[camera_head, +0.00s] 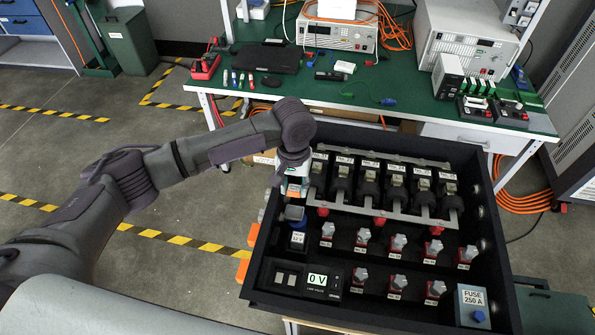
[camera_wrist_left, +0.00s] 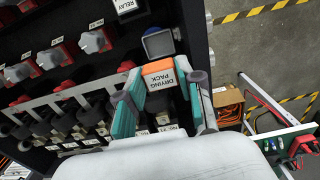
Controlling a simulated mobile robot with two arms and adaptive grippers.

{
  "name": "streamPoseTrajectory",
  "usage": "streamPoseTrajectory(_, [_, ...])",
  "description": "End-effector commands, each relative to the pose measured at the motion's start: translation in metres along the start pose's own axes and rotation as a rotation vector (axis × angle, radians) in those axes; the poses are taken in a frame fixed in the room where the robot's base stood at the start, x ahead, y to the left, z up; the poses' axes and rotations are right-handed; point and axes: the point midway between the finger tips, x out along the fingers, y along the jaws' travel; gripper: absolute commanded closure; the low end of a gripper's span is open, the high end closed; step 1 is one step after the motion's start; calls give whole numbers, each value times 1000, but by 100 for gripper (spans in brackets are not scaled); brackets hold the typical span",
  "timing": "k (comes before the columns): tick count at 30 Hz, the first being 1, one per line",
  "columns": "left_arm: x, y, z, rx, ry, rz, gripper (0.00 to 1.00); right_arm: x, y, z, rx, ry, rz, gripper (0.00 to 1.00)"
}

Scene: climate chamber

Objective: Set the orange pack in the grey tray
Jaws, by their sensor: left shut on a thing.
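The orange pack (camera_wrist_left: 158,69) has a white label reading DRYING PACK. My left gripper (camera_wrist_left: 166,79) is shut on it, with a teal-padded finger on each side. In the head view the pack (camera_head: 293,194) is small and partly hidden by my left gripper (camera_head: 294,187), over the left side of the black box. The small grey tray (camera_head: 294,213) is just in front of the pack there. In the left wrist view the grey tray (camera_wrist_left: 158,44) is directly beyond the pack and looks empty. I cannot tell the pack's height above it. My right gripper is not in view.
The black box (camera_head: 376,311) holds a row of black fuse units (camera_head: 395,180), grey bars and several red-based switches (camera_head: 397,242). A blue-topped relay (camera_head: 298,240) sits close to the tray. A green bench (camera_head: 390,105) with instruments stands behind.

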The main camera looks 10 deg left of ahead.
Motion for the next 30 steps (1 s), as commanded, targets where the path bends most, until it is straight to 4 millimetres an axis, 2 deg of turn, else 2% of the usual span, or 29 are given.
streamPoseTrajectory(5, [6, 0, 0, 0, 0, 0, 82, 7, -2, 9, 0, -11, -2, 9])
streamPoseTrajectory(13, [26, 0, 0, 1, 0, 0, 82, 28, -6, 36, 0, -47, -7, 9])
streamPoseTrajectory(17, [37, 0, 0, 1, 0, 0, 82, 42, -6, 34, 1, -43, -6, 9])
streamPoseTrajectory(24, [55, 0, 0, 1, 2, -1, 82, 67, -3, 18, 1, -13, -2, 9])
streamPoseTrajectory(26, [56, 0, 1, -1, -2, 0, 82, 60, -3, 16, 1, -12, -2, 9])
streamPoseTrajectory(30, [69, 0, 1, -1, -2, 0, 82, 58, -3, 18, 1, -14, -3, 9])
